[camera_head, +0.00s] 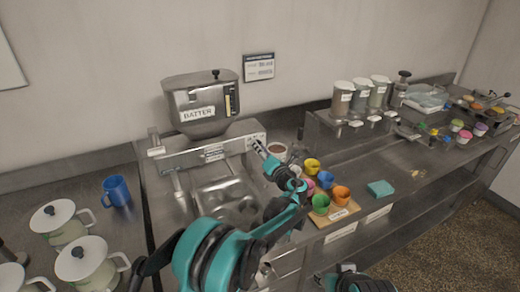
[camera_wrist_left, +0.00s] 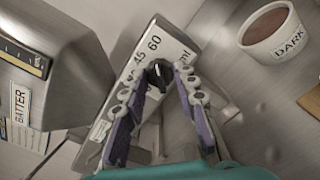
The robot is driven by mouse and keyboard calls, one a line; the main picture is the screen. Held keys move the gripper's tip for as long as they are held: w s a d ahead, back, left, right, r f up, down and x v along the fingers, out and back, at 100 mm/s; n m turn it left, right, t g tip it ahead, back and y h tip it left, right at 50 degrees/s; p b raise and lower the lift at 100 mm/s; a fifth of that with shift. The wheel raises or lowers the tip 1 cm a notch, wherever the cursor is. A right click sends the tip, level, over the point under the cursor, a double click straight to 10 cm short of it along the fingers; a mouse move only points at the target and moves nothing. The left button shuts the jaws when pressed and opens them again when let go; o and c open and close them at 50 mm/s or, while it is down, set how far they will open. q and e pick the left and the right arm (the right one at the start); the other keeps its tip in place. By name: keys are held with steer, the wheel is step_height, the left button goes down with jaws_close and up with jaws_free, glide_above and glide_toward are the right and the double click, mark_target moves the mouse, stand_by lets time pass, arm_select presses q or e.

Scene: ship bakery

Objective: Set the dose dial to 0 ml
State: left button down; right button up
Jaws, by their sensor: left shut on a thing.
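The dose dial is a dark knob (camera_wrist_left: 158,75) on a white scale plate (camera_wrist_left: 176,52) in the left wrist view. The numbers 60 and 45 and part of "ml" show on the plate; the lower numbers are hidden behind a finger. Where the dial points is too small to tell. My left gripper (camera_wrist_left: 160,80) is shut on the dial, one finger on each side. In the head view my left gripper (camera_head: 259,147) reaches the right end of the batter dispenser's front panel (camera_head: 215,152). A part of my right arm shows at the bottom edge; its fingers are not clear.
The batter hopper (camera_head: 203,103) stands above the panel. A bowl labelled DARK (camera_wrist_left: 275,32) is close to the right of the dial. Coloured cups on a board (camera_head: 336,214) lie under and beside my left arm. A blue mug (camera_head: 117,191) and white-lidded jugs (camera_head: 63,221) stand at left.

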arm_select(q)
steer(key=n+p, duration=0.1)
steer(key=n, duration=2.5)
steer(key=shift+n+p, duration=0.3)
steer(key=shift+p, duration=0.05)
stand_by(0.4)
steer(key=c, duration=1.2)
jaws_free()
steer(key=shift+o, duration=0.2)
steer(key=shift+s, duration=0.1)
